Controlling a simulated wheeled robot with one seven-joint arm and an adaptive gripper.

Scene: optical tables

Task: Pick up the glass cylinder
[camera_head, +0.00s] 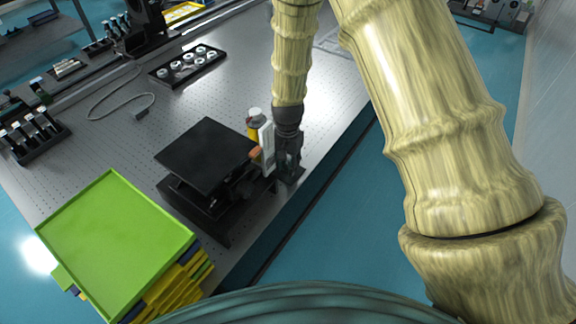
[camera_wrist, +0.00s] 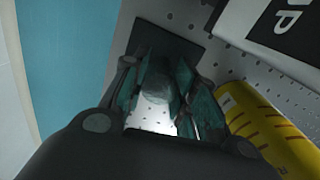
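In the wrist view a dim, see-through rounded shape, which looks like the glass cylinder (camera_wrist: 153,84), stands between the fingers of my gripper (camera_wrist: 156,92). A dark square plate (camera_wrist: 184,42) lies behind it on the perforated table. The fingers are apart, one on each side of the shape; I cannot tell whether they touch it. In the head view my gripper (camera_head: 289,160) points down near the table's right edge, just right of a black lab jack. The cylinder cannot be made out there.
The black lab jack (camera_head: 205,155) and green tray (camera_head: 115,245) are to the left. A black tray of round parts (camera_head: 160,74) lies farther back. Table (camera_head: 235,85) between is mostly clear.

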